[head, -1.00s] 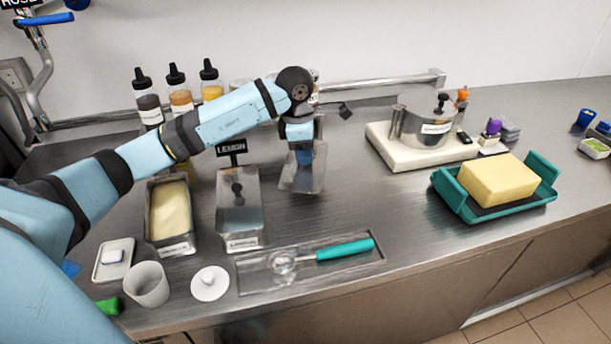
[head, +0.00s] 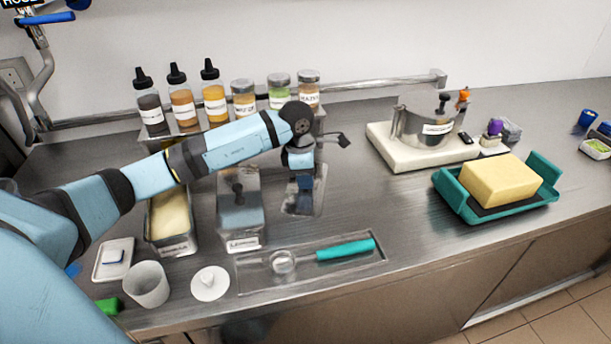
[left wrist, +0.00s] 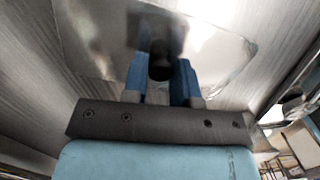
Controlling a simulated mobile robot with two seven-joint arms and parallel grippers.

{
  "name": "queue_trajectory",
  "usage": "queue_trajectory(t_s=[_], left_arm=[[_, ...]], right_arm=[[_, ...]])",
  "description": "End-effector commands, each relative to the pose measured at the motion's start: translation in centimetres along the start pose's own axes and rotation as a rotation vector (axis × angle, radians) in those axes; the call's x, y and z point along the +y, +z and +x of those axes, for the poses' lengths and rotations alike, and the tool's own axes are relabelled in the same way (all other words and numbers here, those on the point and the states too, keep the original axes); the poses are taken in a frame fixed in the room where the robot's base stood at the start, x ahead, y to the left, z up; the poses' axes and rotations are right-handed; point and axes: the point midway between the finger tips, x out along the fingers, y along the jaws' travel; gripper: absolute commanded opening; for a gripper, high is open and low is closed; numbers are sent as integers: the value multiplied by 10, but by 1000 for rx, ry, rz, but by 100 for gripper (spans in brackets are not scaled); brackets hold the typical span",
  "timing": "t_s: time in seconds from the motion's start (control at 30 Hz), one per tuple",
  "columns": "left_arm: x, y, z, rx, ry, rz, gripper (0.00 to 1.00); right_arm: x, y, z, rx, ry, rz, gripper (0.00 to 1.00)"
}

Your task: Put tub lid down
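The tub lid (head: 317,200) is a shiny metal plate with a dark knob. It lies low over the bare counter, right of the lidded lemon tub (head: 241,218); I cannot tell whether it touches the counter. My left gripper (head: 303,183) points down at it, with blue fingers on either side of the knob. In the left wrist view the black knob (left wrist: 160,62) sits between the fingers (left wrist: 162,85), and the lid plate (left wrist: 95,40) spreads beyond them. An open tub of pale cream ice cream (head: 172,243) stands left of the lemon tub. My right gripper is out of view.
A recessed tray (head: 345,263) with a teal-handled scoop lies in front. A white cup (head: 147,284) and small white lid (head: 210,283) stand front left. Bottles and jars (head: 243,100) line the back. A white board (head: 405,158) and teal tray (head: 478,214) are right.

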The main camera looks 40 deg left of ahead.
Motion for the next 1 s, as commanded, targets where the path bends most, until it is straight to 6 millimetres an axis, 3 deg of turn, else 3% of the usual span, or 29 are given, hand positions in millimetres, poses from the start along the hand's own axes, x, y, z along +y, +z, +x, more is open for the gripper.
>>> queue_trajectory(t_s=[0.03,0.1,0.47,1.0], left_arm=[[0,0,0,0,0,0,38],[0,0,0,0,0,0,49],[0,1,-8,-1,1,0,49],[0,1,-109,-1,1,0,49]], right_arm=[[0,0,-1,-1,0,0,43],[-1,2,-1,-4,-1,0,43],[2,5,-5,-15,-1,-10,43],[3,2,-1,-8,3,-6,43]])
